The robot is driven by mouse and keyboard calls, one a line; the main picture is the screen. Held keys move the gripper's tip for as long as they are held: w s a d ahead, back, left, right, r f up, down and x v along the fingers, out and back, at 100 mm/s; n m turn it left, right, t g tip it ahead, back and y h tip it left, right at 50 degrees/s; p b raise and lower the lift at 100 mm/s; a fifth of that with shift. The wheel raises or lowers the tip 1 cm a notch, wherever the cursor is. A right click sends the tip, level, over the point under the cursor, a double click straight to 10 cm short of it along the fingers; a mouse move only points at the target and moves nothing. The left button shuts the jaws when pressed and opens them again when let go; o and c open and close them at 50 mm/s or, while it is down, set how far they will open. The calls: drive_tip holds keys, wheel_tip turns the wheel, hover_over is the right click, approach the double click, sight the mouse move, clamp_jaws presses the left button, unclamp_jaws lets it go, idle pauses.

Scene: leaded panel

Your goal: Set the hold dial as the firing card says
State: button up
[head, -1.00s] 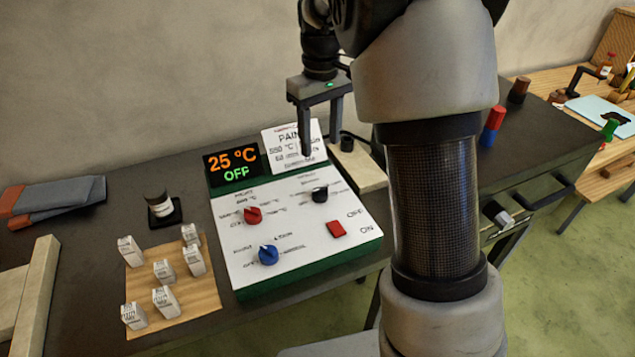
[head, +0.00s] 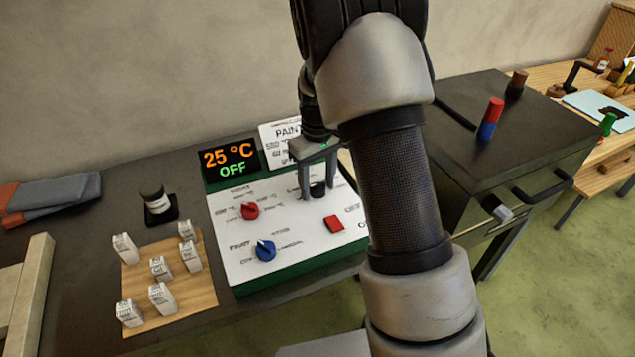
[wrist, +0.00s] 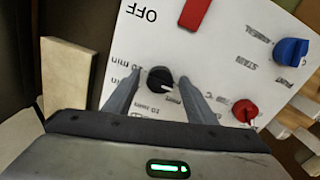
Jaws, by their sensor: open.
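The control panel (head: 290,238) is a white-topped green box on the dark bench, with a red dial, a blue dial, a black dial and a red switch. The black dial (head: 317,190) has minute markings around it in the wrist view (wrist: 160,79); it appears to be the hold dial. My gripper (head: 318,193) is open, pointing down at the black dial, with one finger on each side of it in the wrist view (wrist: 155,90). I cannot tell whether the fingers touch it. The firing card (head: 283,143) stands behind the panel, headed "PAINT", partly hidden by my gripper.
The display (head: 230,160) reads 25 °C and OFF. The red dial (head: 250,211), blue dial (head: 265,250) and red switch (head: 334,222) sit close by. A wooden board (head: 205,285) with several small white pieces lies left. A dark kiln-like box (head: 480,150) stands right.

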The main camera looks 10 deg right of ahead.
drive_tip(key=shift+c, duration=0.2)
drive_tip(key=c, duration=1)
drive_tip(key=shift+m, duration=0.3)
drive_tip(key=m, duration=0.3)
drive_tip(key=shift+r+m+p, duration=0.1)
drive_tip(key=shift+m+p, duration=0.2)
drive_tip(key=shift+p, duration=0.1)
drive_tip(key=shift+m+p, duration=0.4)
drive_tip(key=shift+m, duration=1.8)
drive_tip(key=o, duration=1)
